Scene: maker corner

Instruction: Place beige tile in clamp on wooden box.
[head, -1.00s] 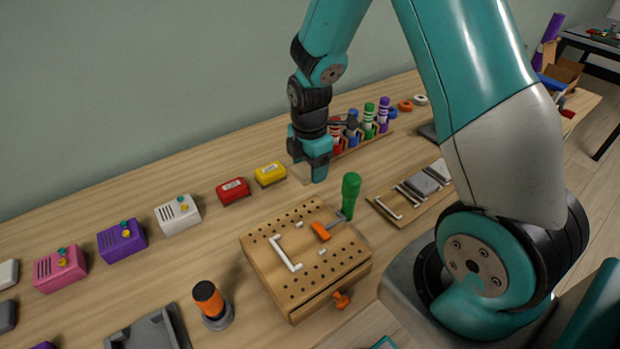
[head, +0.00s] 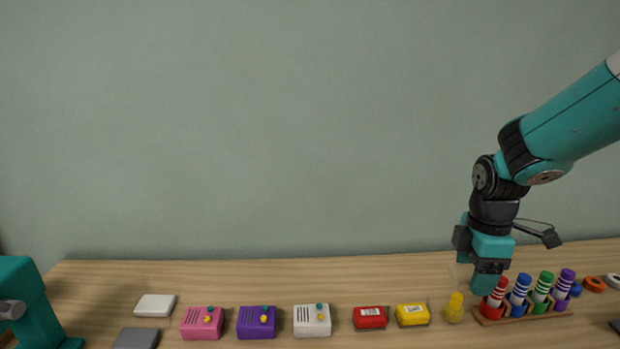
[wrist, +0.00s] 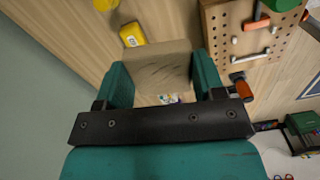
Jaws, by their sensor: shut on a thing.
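My gripper (wrist: 160,85) is shut on a beige tile (wrist: 158,66), its teal fingers on either side of it in the wrist view. In the head view my gripper (head: 481,283) hangs by the marker rack, and the tile hardly stands out from the table. The wooden box (wrist: 217,45) with a holed top shows at the upper right of the wrist view, apart from the tile. On its top are an orange clamp part (wrist: 257,23) and a white bracket (wrist: 248,57). The box is outside the head view.
A rack of markers (head: 520,312) stands close right of my gripper. A yellow box (head: 412,315), a red box (head: 370,317) and a yellow rounded object (head: 454,308) are to its left. A green wall rises behind the table (head: 240,275).

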